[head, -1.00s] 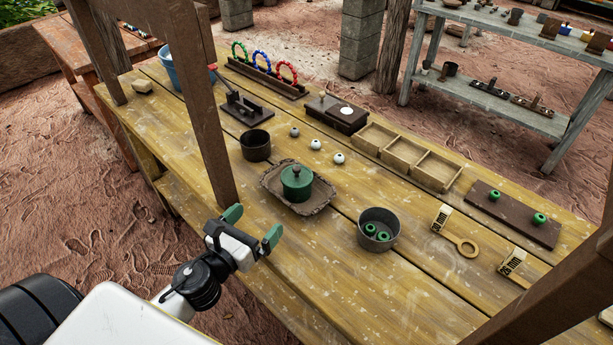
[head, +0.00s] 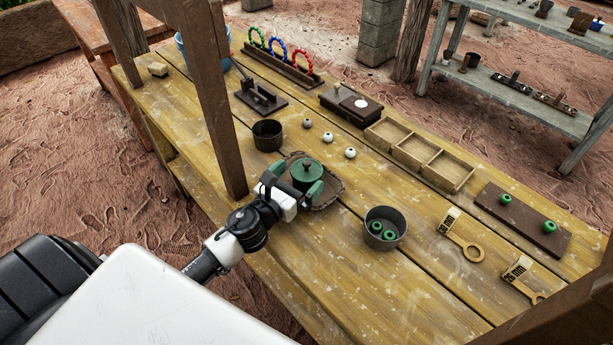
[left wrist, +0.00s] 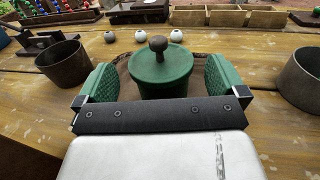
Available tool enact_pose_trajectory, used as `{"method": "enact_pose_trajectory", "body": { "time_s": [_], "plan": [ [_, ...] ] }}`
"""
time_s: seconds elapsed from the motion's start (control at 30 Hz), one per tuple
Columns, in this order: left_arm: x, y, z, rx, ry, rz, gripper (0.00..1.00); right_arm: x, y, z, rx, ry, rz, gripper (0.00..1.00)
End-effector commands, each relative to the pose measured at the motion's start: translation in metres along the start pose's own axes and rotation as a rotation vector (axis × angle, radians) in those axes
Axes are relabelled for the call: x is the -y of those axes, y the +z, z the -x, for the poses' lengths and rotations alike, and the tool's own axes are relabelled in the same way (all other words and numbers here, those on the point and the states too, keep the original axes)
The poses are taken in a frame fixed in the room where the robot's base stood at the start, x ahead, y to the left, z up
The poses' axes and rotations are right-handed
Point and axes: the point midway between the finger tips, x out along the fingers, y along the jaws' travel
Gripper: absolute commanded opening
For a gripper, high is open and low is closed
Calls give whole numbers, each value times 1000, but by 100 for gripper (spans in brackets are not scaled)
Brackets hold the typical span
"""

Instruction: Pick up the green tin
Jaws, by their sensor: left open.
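The green tin (head: 306,172), a round lidded pot with a dark knob, stands upright on a ragged brown mat (head: 330,193) on the wooden table. It also shows in the left wrist view (left wrist: 160,72), between the fingers. My left gripper (head: 298,183) is open, with one green finger on each side of the tin. In the left wrist view a gap shows on both sides between the tin and the finger pads (left wrist: 160,82). The tin's lower front is hidden behind the gripper body. My right gripper is not in view.
A dark empty cup (head: 267,137) stands behind and left of the tin. A grey pot (head: 384,228) with green rings stands to its right. A wooden post (head: 217,110) rises left of my arm.

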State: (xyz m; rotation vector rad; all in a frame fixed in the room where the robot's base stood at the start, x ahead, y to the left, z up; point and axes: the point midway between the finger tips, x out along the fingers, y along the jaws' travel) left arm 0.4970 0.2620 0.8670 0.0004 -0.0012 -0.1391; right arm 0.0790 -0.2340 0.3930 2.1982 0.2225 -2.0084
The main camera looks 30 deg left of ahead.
Motion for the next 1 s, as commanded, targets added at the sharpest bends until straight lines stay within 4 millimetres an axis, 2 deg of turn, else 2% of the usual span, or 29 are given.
{"method": "enact_pose_trajectory", "body": {
  "time_s": [0.13,0.4,0.7,1.0],
  "plan": [
    [0,0,-16,0,-1,1,100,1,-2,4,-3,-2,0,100],
    [0,0,-19,-1,-1,1,100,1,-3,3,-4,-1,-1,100],
    [0,0,-18,-1,-1,1,57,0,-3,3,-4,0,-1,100],
    [0,1,-18,0,-1,0,57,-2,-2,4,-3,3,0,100]
  ]
}}
